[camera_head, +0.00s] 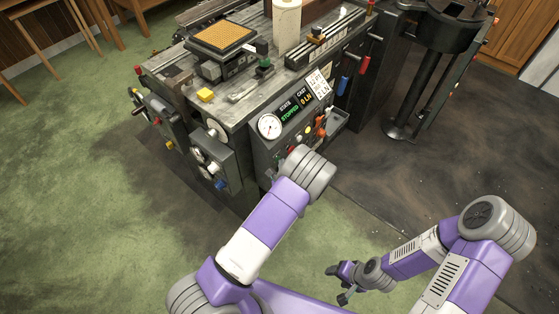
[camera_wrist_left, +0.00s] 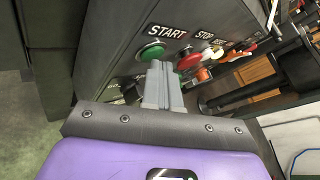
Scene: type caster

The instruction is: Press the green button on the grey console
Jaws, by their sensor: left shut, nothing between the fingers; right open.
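The grey console (camera_head: 262,152) is the sloped panel on the front of the machine in the head view. In the left wrist view the green button (camera_wrist_left: 151,52) sits on the console under the label START. My left gripper (camera_wrist_left: 160,67) is shut and empty. Its fingertips overlap the lower edge of the green button in that view; I cannot tell whether they touch it. In the head view my left wrist hides that gripper, and I cannot make out the green button. My right gripper (camera_head: 338,284) is open and empty, low over the floor, away from the console.
A red button (camera_wrist_left: 188,62) under STOP is just right of the green one, with orange and yellow controls beyond. A round gauge (camera_head: 269,126) and a display (camera_head: 290,114) are on the console. A black machine column (camera_head: 410,95) stands to the right. Floor around my right arm is clear.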

